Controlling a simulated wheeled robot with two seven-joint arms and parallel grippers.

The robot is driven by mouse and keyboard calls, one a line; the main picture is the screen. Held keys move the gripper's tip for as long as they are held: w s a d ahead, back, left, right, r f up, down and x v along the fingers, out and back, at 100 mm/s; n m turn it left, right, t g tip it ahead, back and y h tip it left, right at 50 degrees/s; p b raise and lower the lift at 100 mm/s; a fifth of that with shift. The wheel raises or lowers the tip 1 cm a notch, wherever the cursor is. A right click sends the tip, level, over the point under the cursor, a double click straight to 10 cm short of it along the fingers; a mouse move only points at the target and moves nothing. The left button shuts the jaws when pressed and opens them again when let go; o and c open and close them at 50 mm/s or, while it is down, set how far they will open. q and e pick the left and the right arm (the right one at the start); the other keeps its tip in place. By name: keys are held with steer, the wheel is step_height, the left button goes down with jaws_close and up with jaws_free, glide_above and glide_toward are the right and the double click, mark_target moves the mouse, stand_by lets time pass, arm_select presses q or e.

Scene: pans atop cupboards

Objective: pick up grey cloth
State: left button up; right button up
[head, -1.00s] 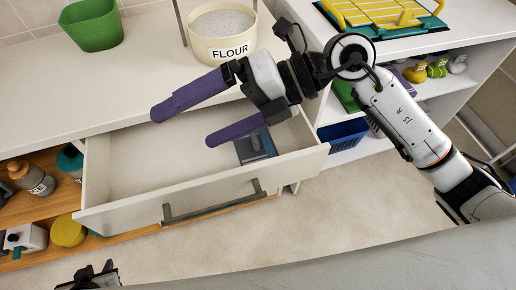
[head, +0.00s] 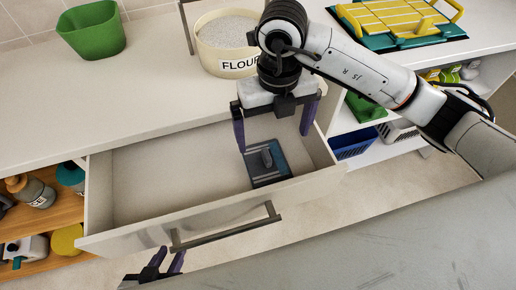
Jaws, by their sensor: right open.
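A flat dark blue-grey square (head: 283,171) with a raised grey lump in its middle lies on the floor of the open drawer, near the drawer's right end. The lump may be the grey cloth (head: 266,157); I cannot tell its material. My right gripper (head: 272,141) points down over the drawer, open and empty. Its two purple fingers are apart, one to each side above the lump. My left gripper (head: 168,262) is low at the bottom edge, in front of the drawer and far from the square. Its purple fingers show a gap, and its body is mostly cut off.
The pulled-out drawer (head: 130,226) has a front with a grey handle (head: 225,230). A flour pot (head: 215,62) and a green pot (head: 92,30) stand on the counter behind. A yellow rack (head: 395,18) is at right. Shelves flank the drawer; its left part is empty.

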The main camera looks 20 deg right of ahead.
mark_target(267, 154)
step_height(267, 154, down, 5)
steer(key=shift+a+r, duration=0.15)
steer(key=shift+w+a+f, duration=0.1)
steer(key=shift+a+f, duration=0.1)
steer(key=shift+f, duration=1.15)
steer(key=shift+w+a+f, duration=0.1)
steer(key=shift+a+f, duration=0.1)
steer(key=shift+f, duration=1.1)
steer(key=c, duration=1.1)
steer(key=shift+r, duration=0.15)
step_height(267, 154, up, 18)
steer(key=shift+f+p, duration=0.1)
steer(key=shift+p, duration=0.6)
